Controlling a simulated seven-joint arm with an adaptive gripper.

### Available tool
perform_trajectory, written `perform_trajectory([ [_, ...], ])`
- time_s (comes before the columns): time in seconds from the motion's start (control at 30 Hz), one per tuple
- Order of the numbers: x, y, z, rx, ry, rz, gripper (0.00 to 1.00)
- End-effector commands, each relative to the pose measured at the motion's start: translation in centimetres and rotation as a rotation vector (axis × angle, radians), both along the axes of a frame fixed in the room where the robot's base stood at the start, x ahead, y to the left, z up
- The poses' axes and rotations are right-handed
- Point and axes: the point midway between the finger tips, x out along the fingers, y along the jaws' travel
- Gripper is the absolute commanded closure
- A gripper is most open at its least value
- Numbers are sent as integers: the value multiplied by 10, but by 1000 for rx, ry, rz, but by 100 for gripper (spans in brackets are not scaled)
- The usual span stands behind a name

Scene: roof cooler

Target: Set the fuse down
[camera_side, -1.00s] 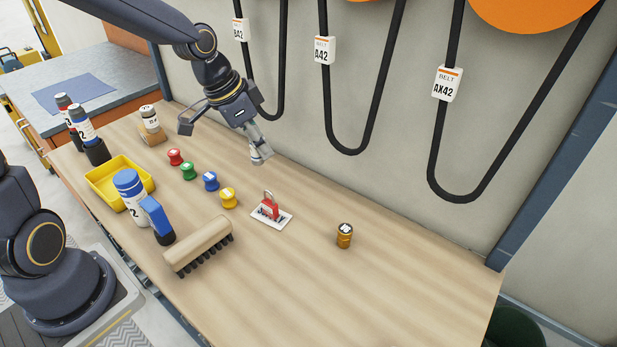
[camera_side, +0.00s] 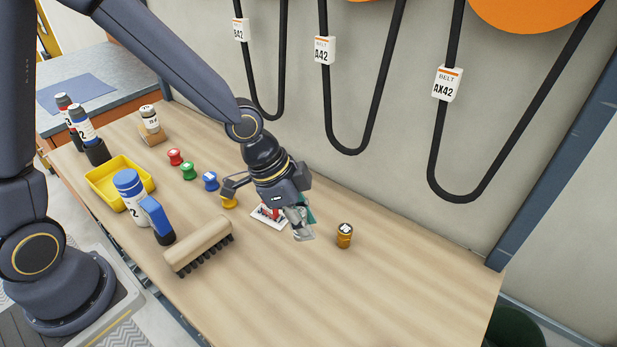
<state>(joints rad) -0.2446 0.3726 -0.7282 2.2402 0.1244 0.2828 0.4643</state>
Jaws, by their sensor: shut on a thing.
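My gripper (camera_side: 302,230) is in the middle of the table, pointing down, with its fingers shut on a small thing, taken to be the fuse. The fingers hide most of it, and a teal edge (camera_side: 312,214) shows beside them. I cannot tell whether it touches the table. The gripper is just right of a red padlock (camera_side: 268,212) on a white card (camera_side: 262,219) and partly covers them. A brass cylinder with a dark labelled top (camera_side: 345,236) stands upright to the right, apart from the gripper.
Red (camera_side: 175,157), green (camera_side: 188,171), blue (camera_side: 210,181) and yellow (camera_side: 229,201) knobs stand in a row to the left. A brush (camera_side: 199,246), a blue-capped bottle (camera_side: 131,196) and a yellow tray (camera_side: 104,189) are further left. The table's front right (camera_side: 400,290) is clear.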

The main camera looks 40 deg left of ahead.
Motion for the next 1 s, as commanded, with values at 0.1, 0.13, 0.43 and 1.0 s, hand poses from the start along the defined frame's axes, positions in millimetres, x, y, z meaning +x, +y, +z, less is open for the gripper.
perform_trajectory([
  [0.1,-1,-1,-18,0,5,-3,100],
  [0.13,-1,-1,-23,0,5,-3,100],
  [0.43,-1,0,-66,1,4,-1,100],
  [1.0,0,0,-97,1,1,1,100],
])
